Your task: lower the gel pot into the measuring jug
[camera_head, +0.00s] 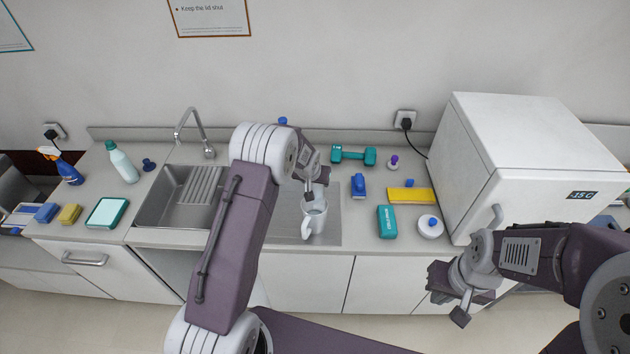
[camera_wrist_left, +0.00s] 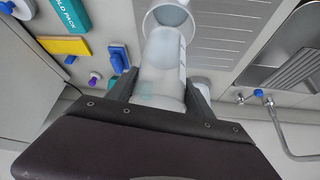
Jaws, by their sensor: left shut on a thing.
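The measuring jug (camera_head: 314,224) is pale, with its handle toward the front, and stands on the counter right of the sink. In the left wrist view its round mouth (camera_wrist_left: 168,14) shows just beyond the gel pot. The gel pot (camera_wrist_left: 161,72) is a translucent cylinder between the two fingers of my left gripper (camera_wrist_left: 160,92), which is shut on it. My left gripper (camera_head: 317,188) is directly above the jug in the head view. The pot's far end overlaps the jug's mouth; I cannot tell whether it is inside. My right gripper (camera_head: 461,296) hangs empty in front of the counter.
The sink (camera_head: 176,200) and tap (camera_head: 196,135) lie to the left. Right of the jug are a cold pack (camera_head: 387,222), a blue item (camera_head: 358,186), a yellow block (camera_head: 409,195), a round white tub (camera_head: 430,227) and teal dumbbell (camera_head: 353,155). A white freezer (camera_head: 470,170) stands farther right.

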